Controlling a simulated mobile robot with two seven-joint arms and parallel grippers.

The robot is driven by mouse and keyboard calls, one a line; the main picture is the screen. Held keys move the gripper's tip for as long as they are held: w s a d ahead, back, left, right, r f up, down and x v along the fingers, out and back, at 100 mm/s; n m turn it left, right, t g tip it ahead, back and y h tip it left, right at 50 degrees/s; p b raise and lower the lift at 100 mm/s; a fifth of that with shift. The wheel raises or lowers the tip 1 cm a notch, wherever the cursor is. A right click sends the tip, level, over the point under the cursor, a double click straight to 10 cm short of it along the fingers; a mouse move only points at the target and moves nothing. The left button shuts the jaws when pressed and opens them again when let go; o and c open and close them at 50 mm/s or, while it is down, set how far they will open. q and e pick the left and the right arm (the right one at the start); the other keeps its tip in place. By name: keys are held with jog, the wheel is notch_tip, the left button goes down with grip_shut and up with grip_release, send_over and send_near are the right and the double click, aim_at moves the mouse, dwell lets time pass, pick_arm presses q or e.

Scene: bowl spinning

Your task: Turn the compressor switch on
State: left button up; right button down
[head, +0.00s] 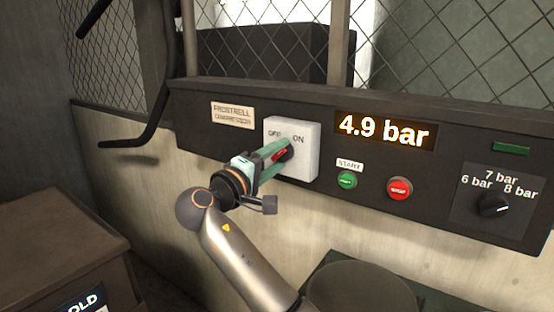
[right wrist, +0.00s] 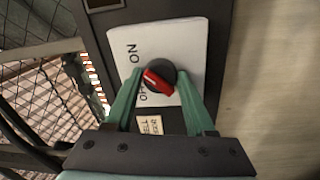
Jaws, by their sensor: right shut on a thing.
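The compressor switch is a white box (head: 306,136) on the dark control panel, with the words OFF at left and ON at right. Its round black knob with a red handle (right wrist: 158,79) shows in the right wrist view, where the handle sits slanted, its upper-left end pointing between the two words. My right gripper (head: 281,150) is at the switch, its green fingers on either side of the knob and shut on it. My left gripper is not in view.
The panel also carries a 4.9 bar display (head: 384,131), a green start button (head: 347,180), a red button (head: 399,188) and a pressure dial (head: 494,204). A dark bent pipe (head: 140,143) stands out at left. A brown box (head: 50,245) is at lower left.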

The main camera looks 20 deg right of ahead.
jog(key=shift+f, duration=0.2)
jog(key=c, duration=0.6)
grip_release()
jog(key=shift+c, duration=0.2)
jog(key=o, duration=0.4)
jog(key=shift+r, duration=0.1)
jog(key=shift+c, duration=0.2)
jog(key=v, duration=0.7)
jog(key=shift+a+b, duration=0.2)
jog(key=shift+b, duration=0.1)
jog(key=shift+s, duration=0.15)
